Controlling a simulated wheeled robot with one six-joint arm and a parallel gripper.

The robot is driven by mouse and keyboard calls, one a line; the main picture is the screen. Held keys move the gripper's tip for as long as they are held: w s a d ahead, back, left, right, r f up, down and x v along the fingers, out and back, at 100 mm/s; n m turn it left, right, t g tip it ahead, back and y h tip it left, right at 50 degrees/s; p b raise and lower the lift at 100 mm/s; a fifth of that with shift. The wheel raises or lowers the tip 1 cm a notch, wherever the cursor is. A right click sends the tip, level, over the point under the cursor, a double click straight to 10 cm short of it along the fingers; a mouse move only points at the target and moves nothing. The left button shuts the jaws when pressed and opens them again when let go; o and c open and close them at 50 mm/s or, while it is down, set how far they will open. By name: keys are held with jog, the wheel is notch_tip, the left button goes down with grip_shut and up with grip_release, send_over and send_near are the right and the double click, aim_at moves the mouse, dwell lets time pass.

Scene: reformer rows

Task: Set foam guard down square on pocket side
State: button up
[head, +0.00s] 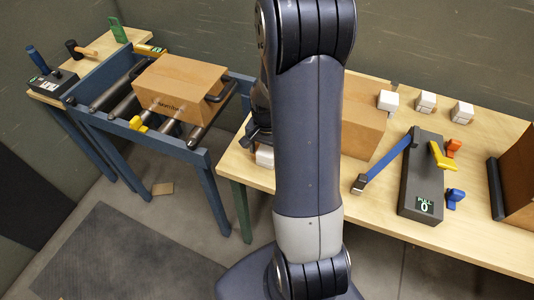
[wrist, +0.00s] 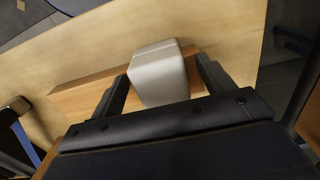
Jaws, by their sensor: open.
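A white foam guard (wrist: 158,72) stands between the two fingers of my gripper (wrist: 165,85) in the wrist view. The fingers are open, with a gap at least on the right side. The guard stands at a brown wooden piece (wrist: 80,97); whether it rests on it or against it I cannot tell. In the head view my gripper (head: 257,138) is at the table's left end, largely hidden by my arm, with a bit of the white guard (head: 264,156) below it. No marked pocket side can be made out.
A brown box (head: 362,118) stands on the wooden table (head: 450,235), partly behind my arm. White blocks (head: 425,102) line the back. A dark fixture with a blue lever (head: 388,160) is to the right. Another box (head: 180,88) sits on the roller stand.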

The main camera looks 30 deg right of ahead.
jog(key=c, duration=1)
jog(key=shift+c, duration=0.2)
